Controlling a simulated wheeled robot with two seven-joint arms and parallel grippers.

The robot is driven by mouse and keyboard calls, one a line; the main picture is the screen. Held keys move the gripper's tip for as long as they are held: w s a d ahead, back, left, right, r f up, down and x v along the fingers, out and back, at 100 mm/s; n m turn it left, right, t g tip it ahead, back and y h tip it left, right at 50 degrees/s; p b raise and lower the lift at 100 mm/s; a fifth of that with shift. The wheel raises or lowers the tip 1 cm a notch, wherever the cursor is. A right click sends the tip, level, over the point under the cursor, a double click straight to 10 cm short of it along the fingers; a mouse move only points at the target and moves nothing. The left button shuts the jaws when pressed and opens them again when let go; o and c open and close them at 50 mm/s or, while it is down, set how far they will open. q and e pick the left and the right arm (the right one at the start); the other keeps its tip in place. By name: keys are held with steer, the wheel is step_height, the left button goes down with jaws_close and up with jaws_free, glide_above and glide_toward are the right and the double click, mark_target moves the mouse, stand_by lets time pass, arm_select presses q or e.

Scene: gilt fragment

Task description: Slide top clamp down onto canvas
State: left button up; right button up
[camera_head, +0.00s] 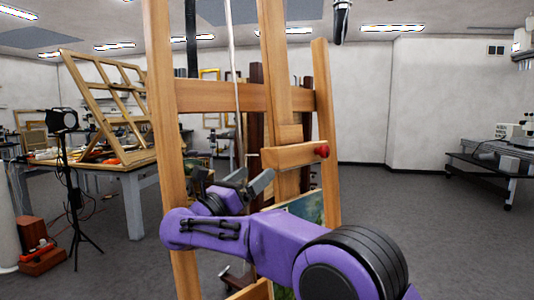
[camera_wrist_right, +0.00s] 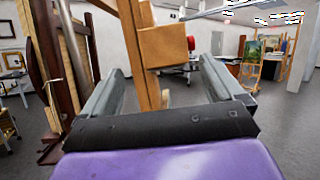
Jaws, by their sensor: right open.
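The top clamp (camera_head: 288,156) is a wooden block with a red knob (camera_head: 321,150) on its right end, on the central mast (camera_head: 275,60) of a wooden easel. The canvas (camera_head: 306,206), with a green painted face, shows below it, partly hidden by my purple right arm. A gap shows between clamp and canvas. My right gripper (camera_head: 256,176) is open and empty, at the clamp's lower left. In the right wrist view, the clamp block (camera_wrist_right: 162,47) and the mast appear between and beyond the open fingers (camera_wrist_right: 163,70); I see no contact. My left gripper is out of view.
The easel's side posts (camera_head: 165,130) and crossbar (camera_head: 215,96) stand close around my right arm. A worktable (camera_head: 130,178) with a slatted frame and a lamp stand (camera_head: 68,175) are at left. A dark bench (camera_head: 490,165) stands far right. Floor at right is clear.

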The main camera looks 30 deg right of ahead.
mark_target(271, 159)
steer(key=d+r+p, duration=0.2)
steer(key=d, duration=0.1)
steer(key=d+r+p, duration=0.1)
steer(key=d, duration=0.1)
steer(key=shift+w+d+r+p, duration=0.25)
steer(key=shift+w+r+p, duration=0.1)
steer(key=shift+r, duration=0.05)
steer(key=d, duration=0.1)
steer(key=w+d+p, duration=0.1)
steer(key=w+d, duration=0.1)
steer(key=shift+w+d+r+p, duration=0.15)
steer(key=shift+d+r+p, duration=0.1)
steer(key=shift+p, duration=0.1)
steer(key=shift+s+r, duration=0.1)
steer(key=shift+s, duration=0.1)
steer(key=shift+c, duration=0.5)
steer(key=c, duration=1.3)
steer(key=f+b, duration=0.4)
steer(key=b, duration=0.1)
steer(key=shift+s, duration=0.2)
steer(key=shift+r, duration=0.2)
steer(key=o, duration=1.4)
